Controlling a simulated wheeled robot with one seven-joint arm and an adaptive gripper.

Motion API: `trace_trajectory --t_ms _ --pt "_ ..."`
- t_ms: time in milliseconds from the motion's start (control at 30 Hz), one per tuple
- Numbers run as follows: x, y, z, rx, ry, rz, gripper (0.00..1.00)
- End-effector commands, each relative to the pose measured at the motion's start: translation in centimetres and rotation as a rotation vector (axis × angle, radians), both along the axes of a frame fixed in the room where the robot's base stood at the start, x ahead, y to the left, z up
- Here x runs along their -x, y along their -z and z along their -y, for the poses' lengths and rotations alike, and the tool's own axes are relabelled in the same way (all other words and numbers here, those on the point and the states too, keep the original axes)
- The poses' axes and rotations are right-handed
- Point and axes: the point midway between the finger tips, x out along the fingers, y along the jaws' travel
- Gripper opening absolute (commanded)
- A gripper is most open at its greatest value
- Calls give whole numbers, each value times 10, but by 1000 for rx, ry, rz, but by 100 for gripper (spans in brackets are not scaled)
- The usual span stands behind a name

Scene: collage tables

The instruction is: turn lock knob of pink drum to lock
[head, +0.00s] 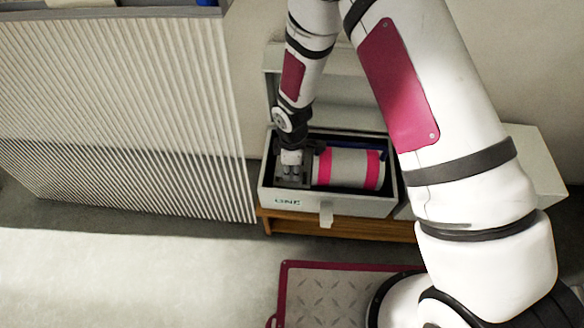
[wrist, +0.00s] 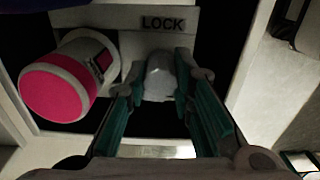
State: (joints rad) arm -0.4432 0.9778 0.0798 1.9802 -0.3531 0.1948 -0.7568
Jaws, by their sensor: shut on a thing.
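The pink drum (head: 347,168), white with pink bands, lies on its side in an open box. In the wrist view the drum (wrist: 62,90) is at the left, its pink part toward the camera. A grey knob (wrist: 160,78) stands on a pale plate beside the drum, just below a dark "LOCK" label (wrist: 163,23). My gripper (head: 291,176) reaches down into the left end of the box. In the wrist view its teal-padded fingers (wrist: 160,88) flank the knob and are shut on it. The knob's pointing direction is not clear, and the head view hides the knob.
The pale box (head: 285,199), with its lid raised behind, rests on a wooden stand (head: 345,228). Its walls surround my gripper closely. A ribbed panel (head: 120,110) stands at the left. The floor (head: 130,275) at front left is clear.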

Motion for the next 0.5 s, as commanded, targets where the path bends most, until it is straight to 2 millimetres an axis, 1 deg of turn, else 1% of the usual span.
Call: trace_trajectory --t_ms 167,500 --pt "0 0 0 1 132 -1 0" --pt "0 0 0 1 454 0 0"
